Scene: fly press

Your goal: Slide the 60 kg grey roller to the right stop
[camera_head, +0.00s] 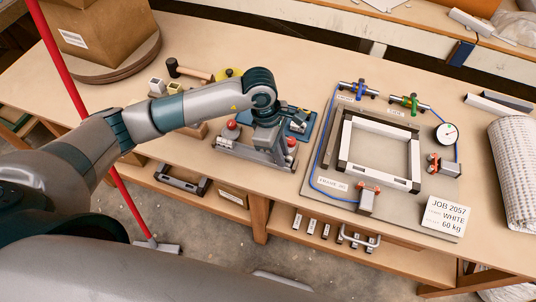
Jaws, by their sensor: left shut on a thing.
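My left gripper (269,141) reaches down from the dark wrist to a low grey metal fixture (250,153) on the bench. It is shut on a grey piece between two red knobs (232,125), which I take to be the grey roller; the wrist and fingers hide most of it. The other red knob (291,142) is at the fixture's right end. I cannot read a weight on the held piece. A card (445,216) reads "JOB 2057 WHITE 60 kg". My right gripper is not in view.
Right of the fixture, a white frame (380,118) lies on a grey plate (325,168) with clamps and a dial gauge (446,133).

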